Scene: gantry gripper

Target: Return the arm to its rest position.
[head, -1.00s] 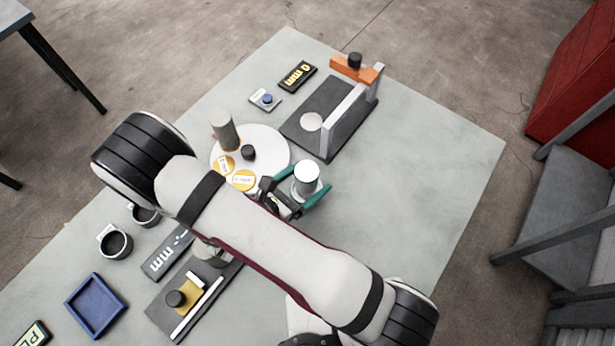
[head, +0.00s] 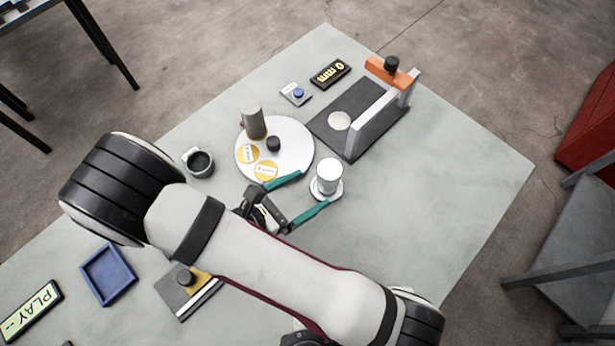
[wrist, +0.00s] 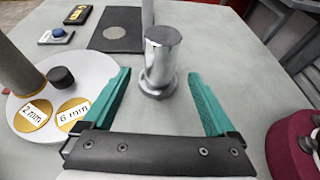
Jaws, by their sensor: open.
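My gripper (head: 296,199) has teal fingers, spread wide apart and empty. In the wrist view the open fingers (wrist: 160,100) point at a shiny metal cylinder on a round base (wrist: 159,62), which stands upright just beyond and between the tips. In the head view this cylinder (head: 329,178) stands on the table, right of the round white plate, with the fingertips short of it. My arm crosses the lower middle of the picture and hides part of the table.
The white plate (head: 296,136) bears a grey cylinder (head: 254,120), a black knob and yellow labelled discs. Behind is a dark gantry base (head: 328,116) with an orange-topped frame (head: 391,73). A blue tray (head: 108,274) and a black cup (head: 200,164) lie left. The table's right side (head: 450,180) is clear.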

